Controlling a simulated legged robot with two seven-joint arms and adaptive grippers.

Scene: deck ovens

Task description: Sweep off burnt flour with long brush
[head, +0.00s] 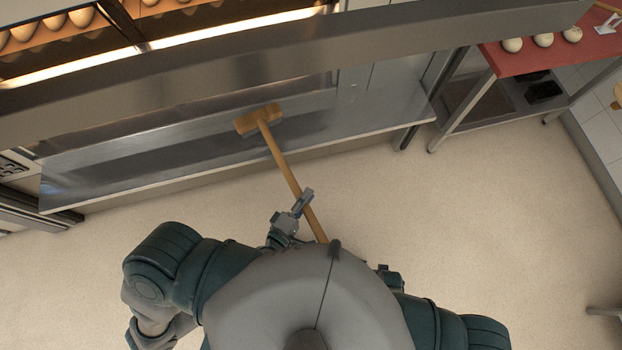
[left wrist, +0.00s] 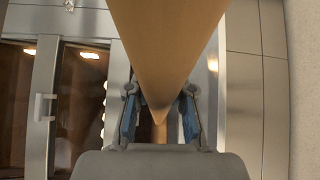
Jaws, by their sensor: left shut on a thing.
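The long brush (head: 284,160) has a wooden handle and a block-shaped wooden head (head: 259,119). Its head is over the metal ledge (head: 375,110) in front of the oven, and I cannot tell whether it touches. My left gripper (head: 303,202) is shut around the handle. In the left wrist view the handle (left wrist: 168,45) passes between the two blue-padded fingers of the left gripper (left wrist: 160,122). The lower end of the handle is hidden by my body. I cannot make out burnt flour. My right gripper is not clearly visible; only part of that arm shows.
The lit oven (head: 45,45) holds several round pale dough pieces at the upper left. A wide metal bar (head: 300,50) crosses above the ledge. A red-topped table (head: 540,55) with pale buns stands at the upper right. The floor (head: 470,220) is clear.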

